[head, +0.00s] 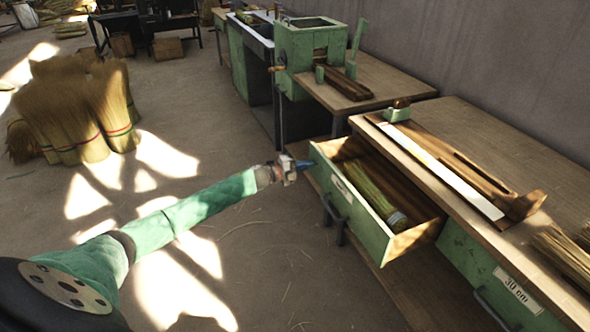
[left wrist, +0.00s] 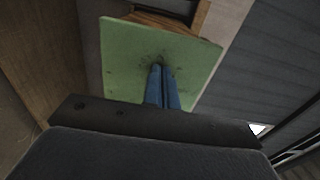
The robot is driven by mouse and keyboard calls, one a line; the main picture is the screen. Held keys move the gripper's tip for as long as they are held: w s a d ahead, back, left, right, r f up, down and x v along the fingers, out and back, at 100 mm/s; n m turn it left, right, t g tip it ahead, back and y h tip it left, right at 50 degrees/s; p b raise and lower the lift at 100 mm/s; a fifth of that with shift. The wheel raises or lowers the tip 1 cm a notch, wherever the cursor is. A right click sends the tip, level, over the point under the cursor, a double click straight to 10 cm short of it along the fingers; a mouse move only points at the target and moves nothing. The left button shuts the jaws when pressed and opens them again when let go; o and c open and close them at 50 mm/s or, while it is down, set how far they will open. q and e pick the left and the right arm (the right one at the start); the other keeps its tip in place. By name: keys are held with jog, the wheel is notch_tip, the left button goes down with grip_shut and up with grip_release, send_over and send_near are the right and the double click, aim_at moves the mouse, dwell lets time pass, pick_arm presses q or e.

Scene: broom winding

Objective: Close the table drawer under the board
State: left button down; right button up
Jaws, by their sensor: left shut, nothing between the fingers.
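The table drawer (head: 352,207) under the board is open and sticks out from the table (head: 531,142). Its front is green with a dark handle, and a bundle of straw (head: 374,194) lies inside. The wooden board (head: 458,172) with a pale strip lies on the tabletop above. My left gripper (head: 302,164) is shut and empty at the far upper corner of the drawer front. In the left wrist view its blue fingers (left wrist: 163,88) point at the green drawer front (left wrist: 130,65); whether they touch it I cannot tell. My right gripper is not in view.
A second green drawer (head: 490,270) labelled 30 cm sits nearer and is shut. A green machine (head: 308,48) stands on the bench behind. Straw bundles (head: 75,105) stand at the left. The floor before the drawer is clear.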

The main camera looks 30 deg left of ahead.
pick_arm(q)
jog(key=b, duration=0.2)
send_near(355, 150)
jog(key=d, duration=0.1)
jog(key=d+r, duration=0.2)
jog(key=d, duration=0.1)
jog(key=shift+d, duration=0.1)
jog(key=b+x, duration=0.1)
jog(key=x, duration=0.2)
jog(key=shift+w+d, duration=0.25)
jog(key=shift+w, duration=0.05)
jog(key=shift+w+d, duration=0.35)
jog(key=shift+w, duration=0.1)
jog(key=shift+r+b, duration=0.25)
jog(key=shift+b, duration=0.05)
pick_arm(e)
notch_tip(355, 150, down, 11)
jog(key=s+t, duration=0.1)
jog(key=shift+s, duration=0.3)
pick_arm(q)
jog(key=shift+w+r, duration=0.1)
jog(key=shift+r, duration=0.05)
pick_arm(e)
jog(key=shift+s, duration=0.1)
